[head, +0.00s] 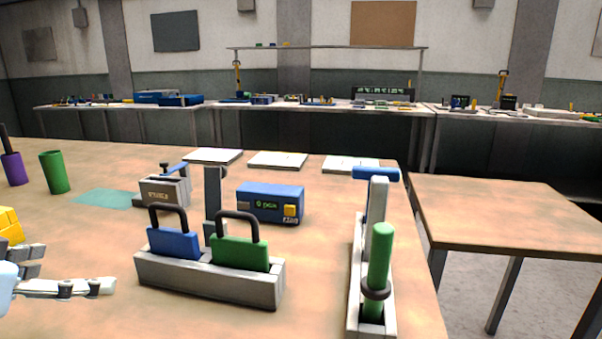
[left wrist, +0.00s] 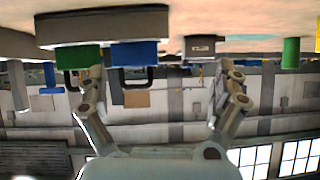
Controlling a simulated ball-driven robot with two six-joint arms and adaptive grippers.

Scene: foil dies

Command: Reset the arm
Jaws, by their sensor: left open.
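My left gripper (head: 72,268) is at the lower left of the head view, beside the left end of a grey die rack. Its fingers are spread with nothing between them. In the left wrist view, which appears upside down, the open fingers (left wrist: 165,78) also show. The grey rack (head: 210,280) holds a blue die (head: 173,244) and a green die (head: 240,254), each with a dark loop handle. The gripper is apart from both dies. My right gripper is not in view.
A lever fixture with a green handle (head: 380,257) stands at the right. Behind the rack are a blue box (head: 268,203) and a small grey press (head: 164,192). A green cup (head: 55,173), a purple cup (head: 14,169) and a yellow block (head: 9,223) are at the left.

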